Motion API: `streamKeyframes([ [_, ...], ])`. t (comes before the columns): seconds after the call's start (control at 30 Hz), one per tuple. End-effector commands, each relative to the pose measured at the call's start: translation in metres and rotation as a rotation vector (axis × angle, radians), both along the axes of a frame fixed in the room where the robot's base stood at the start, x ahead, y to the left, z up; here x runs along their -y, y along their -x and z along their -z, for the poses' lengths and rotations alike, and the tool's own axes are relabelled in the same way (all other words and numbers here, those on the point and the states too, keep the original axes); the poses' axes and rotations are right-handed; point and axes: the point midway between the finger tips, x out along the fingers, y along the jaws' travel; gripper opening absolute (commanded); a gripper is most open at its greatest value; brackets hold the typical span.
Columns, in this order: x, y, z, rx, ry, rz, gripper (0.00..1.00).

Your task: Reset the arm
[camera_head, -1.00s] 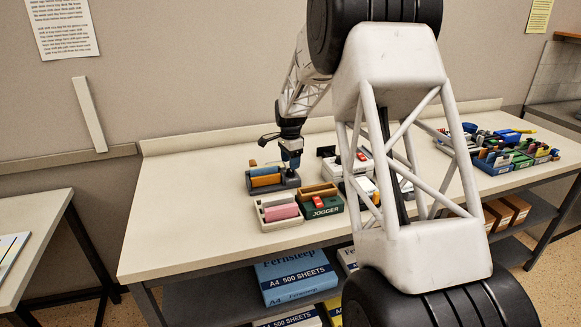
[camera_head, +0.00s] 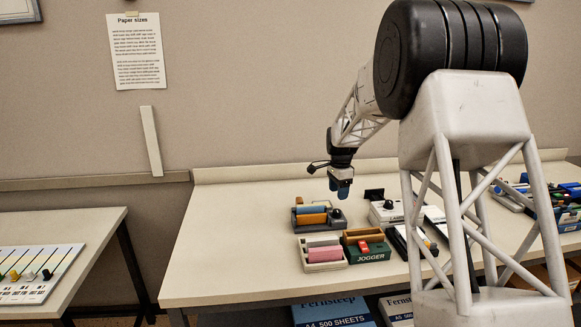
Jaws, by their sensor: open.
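My gripper (camera_head: 341,188) hangs above the table (camera_head: 225,245), pointing down, with its blue fingertips apart from the things below. It is open and I see nothing held in it. Just under and behind it stands a dark grey device (camera_head: 337,214) with an orange roller (camera_head: 312,219) and a blue roller (camera_head: 311,208). My arm runs from the gripper up to the right and hides part of the table's right side.
A pale box with a pink roller (camera_head: 324,254) and a green box marked JOGGER (camera_head: 373,255) stand in front. White devices (camera_head: 389,213) stand to the right, partly behind my arm. A panel with sliders (camera_head: 38,272) lies on the left table. The table's left part is clear.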

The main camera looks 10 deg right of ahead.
Motion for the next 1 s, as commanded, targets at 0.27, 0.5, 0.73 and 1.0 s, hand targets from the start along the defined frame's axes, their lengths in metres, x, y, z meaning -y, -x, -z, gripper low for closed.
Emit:
streamKeyframes([
  [0.27, -0.008, 0.022, -0.020, 0.013, 0.001, -0.060, 0.57],
  [0.5, -0.024, 0.069, -0.054, 0.034, 0.004, -0.182, 0.57],
  [0.73, -0.040, 0.123, -0.084, 0.058, 0.011, -0.318, 0.57],
  [1.0, -0.057, 0.188, -0.111, 0.084, 0.022, -0.478, 0.57],
])
